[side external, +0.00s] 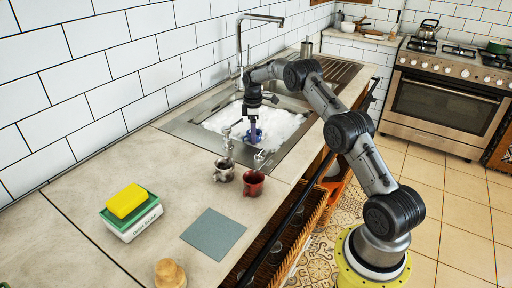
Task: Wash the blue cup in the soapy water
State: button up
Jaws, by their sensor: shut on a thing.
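The blue cup (258,134) is in the sink basin, low in the white soapy foam (282,124). My gripper (253,130) points down into the sink and is shut on the cup. The foam surrounds the cup, and its lower part is hidden. The fingertips are small in this view, so the exact grip point on the cup is hard to make out.
A metal cup (224,171) and a red mug (253,183) stand on the counter near the sink's front edge. A yellow sponge (126,201) lies on a stacked box at left. A grey-blue mat (213,234) lies flat. The tall faucet (240,50) rises behind the sink.

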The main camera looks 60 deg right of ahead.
notch_tip(320, 180, up, 12)
jog(key=shift+f, duration=0.15)
dwell(0.9)
dwell(1.3)
